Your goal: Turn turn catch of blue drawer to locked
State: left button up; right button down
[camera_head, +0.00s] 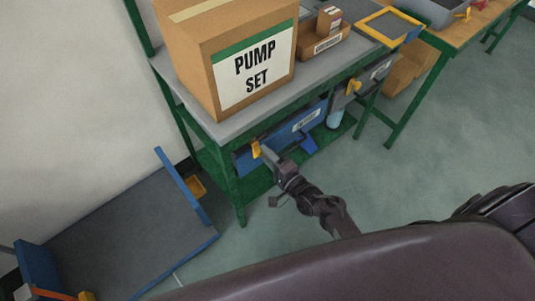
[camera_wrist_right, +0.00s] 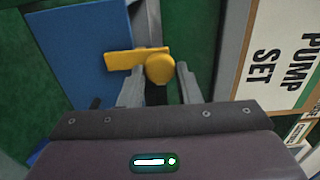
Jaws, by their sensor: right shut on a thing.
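The blue drawer (camera_head: 284,133) sits under the grey-topped bench, its front carrying a white label and a blue handle. Its yellow turn catch (camera_head: 255,149) is at the drawer's left end. In the right wrist view the catch (camera_wrist_right: 160,68) shows a round knob with a flat arm reaching left over the blue drawer front (camera_wrist_right: 85,40). My right gripper (camera_head: 268,156) is at the catch, with its fingertips (camera_wrist_right: 158,82) on either side of the knob, shut on it. The fingers partly hide the catch in the head view. My left gripper is not in view.
A large "PUMP SET" box (camera_head: 228,60) stands on the bench (camera_head: 235,127) above the drawer. A second yellow catch (camera_head: 353,87) is further right. A blue-edged grey platform (camera_head: 130,235) lies at lower left. The floor (camera_head: 420,165) at right is clear.

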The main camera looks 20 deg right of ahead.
dwell(0.5)
jog(key=c, duration=1.1)
grip_release()
jog(key=shift+o, duration=0.2)
jog(key=v, duration=0.8)
